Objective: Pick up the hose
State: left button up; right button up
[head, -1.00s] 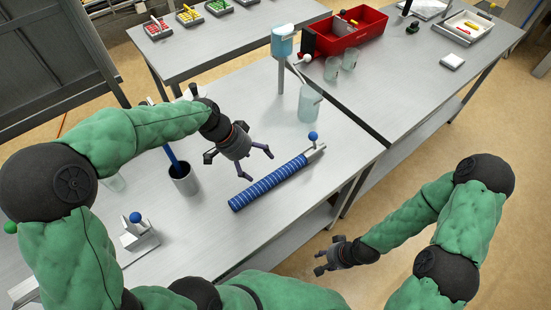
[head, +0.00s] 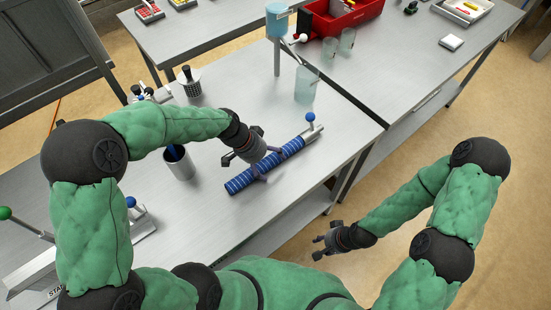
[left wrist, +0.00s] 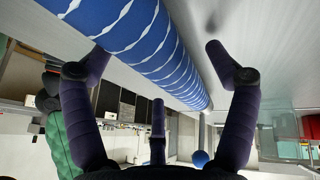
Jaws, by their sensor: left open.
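The hose is a blue ribbed tube with pale spiral stripes (head: 238,184). It lies diagonally on the near metal table, with a metal fitting and blue knob (head: 310,117) at its far right end. My left gripper (head: 258,173) is over the middle of the hose, its fingers spread and partly covering it. In the left wrist view the hose (left wrist: 150,50) runs between the open fingers (left wrist: 160,65); whether they touch it I cannot tell. My right gripper (head: 320,246) hangs empty beyond the table's near right edge, its fingers apart.
A dark cup (head: 180,163) with a blue stick stands left of the hose. A clear beaker (head: 306,86) and a stand with a light blue container (head: 278,20) are behind it. A red bin (head: 342,18) is on the back table. The table right of the hose is bare.

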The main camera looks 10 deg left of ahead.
pick_arm(q)
jog(key=c, duration=1.6)
jog(key=shift+c, duration=0.2)
